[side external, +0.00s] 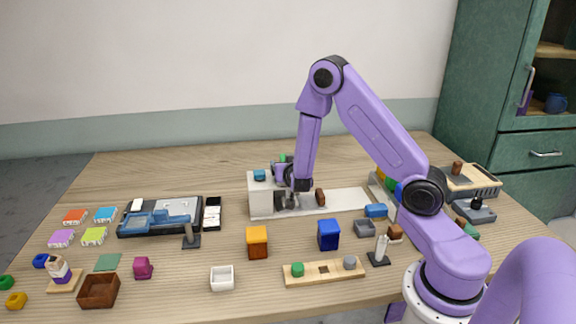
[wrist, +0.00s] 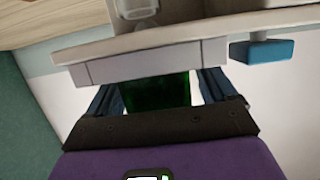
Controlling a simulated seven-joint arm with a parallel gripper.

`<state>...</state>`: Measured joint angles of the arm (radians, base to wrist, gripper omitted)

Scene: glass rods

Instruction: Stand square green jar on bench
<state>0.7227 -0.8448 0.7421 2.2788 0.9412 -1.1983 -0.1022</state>
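The square green jar (wrist: 157,92) shows dark green between the two fingers of my gripper (wrist: 160,90) in the wrist view. A pale ledge hides its far part and the fingertips. The jar comes close to the left finger, and a thin bright gap shows between it and the right finger, so I cannot tell whether the fingers grip it. In the side view my gripper (side external: 287,198) is low beside a white block (side external: 260,201) on a long pale base (side external: 345,201). I cannot make out the jar there.
A blue knob (side external: 259,175) tops the white block and also shows in the wrist view (wrist: 262,50). A brown piece (side external: 320,197) stands right of my gripper. Orange (side external: 257,242) and blue (side external: 328,235) blocks stand in front. Bare wooden table (side external: 180,172) lies behind left.

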